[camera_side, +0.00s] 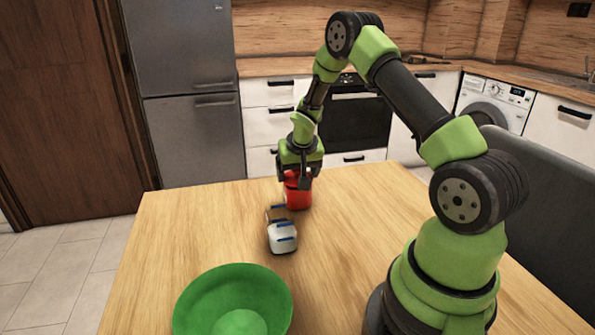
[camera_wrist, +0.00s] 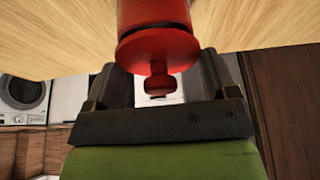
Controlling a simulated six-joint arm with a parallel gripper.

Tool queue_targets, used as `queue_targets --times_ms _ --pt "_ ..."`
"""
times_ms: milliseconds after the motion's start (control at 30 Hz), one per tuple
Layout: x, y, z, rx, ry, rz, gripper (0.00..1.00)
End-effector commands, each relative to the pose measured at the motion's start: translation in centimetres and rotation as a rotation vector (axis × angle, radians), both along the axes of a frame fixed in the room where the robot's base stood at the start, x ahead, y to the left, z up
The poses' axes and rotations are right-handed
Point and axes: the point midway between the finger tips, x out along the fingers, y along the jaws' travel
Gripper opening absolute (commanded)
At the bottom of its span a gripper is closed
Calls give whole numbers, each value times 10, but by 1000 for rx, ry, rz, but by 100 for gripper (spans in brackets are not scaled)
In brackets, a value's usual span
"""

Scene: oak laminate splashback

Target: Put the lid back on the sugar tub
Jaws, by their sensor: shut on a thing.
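A red tub (camera_side: 298,197) stands upright on the table in the side view, directly under my gripper (camera_side: 299,172). In the wrist view the tub's red body (camera_wrist: 152,12) shows at the top, with the round red lid (camera_wrist: 150,52) and its knob (camera_wrist: 158,82) facing the camera. My gripper (camera_wrist: 158,72) is shut on the lid, a finger at either side of it. A thin dark line lies between lid and body; whether the lid is seated or slightly raised I cannot tell.
A brown item (camera_side: 277,213) and a white item with a blue stripe (camera_side: 282,240) stand close in front of the red tub. A green bowl (camera_side: 188,307) is at the table's near edge. The wooden table (camera_side: 190,225) is clear to the left.

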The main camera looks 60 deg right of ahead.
Motion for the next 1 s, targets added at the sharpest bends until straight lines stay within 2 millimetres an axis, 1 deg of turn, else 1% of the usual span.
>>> queue_targets --times_ms 300,333,400,767,1000 --pt "0 0 0 0 0 0 57" --pt "0 0 0 0 0 0 84" --pt "0 0 0 0 0 0 100" --pt "0 0 0 0 0 0 100" --pt "0 -1 13 -3 -2 -1 100"
